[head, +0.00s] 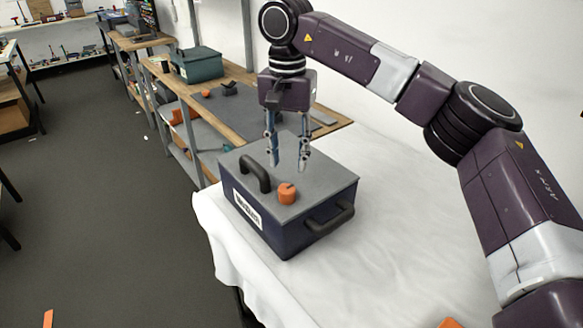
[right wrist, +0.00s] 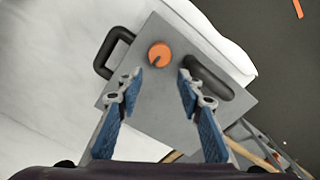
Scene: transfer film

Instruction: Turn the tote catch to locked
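The tote (head: 262,237) is a dark blue box with a grey lid (head: 315,185), standing on a white-covered table. An orange round catch (head: 287,193) with a dark mark sits on the lid, beside a black lid handle (head: 254,174). My right gripper (head: 287,166) points down above the lid, open and empty, a little behind the catch. In the right wrist view the catch (right wrist: 160,55) lies beyond the open fingertips (right wrist: 160,80), roughly between their lines, and the lid handle (right wrist: 208,78) is close to the right finger. My left gripper is not in view.
The white cloth (head: 400,215) is mostly clear right of the tote. A black side handle (head: 330,219) sticks out from the tote. Behind it is a wooden bench (head: 240,75) with a green case (head: 198,64). An orange item (head: 449,323) shows at the bottom edge.

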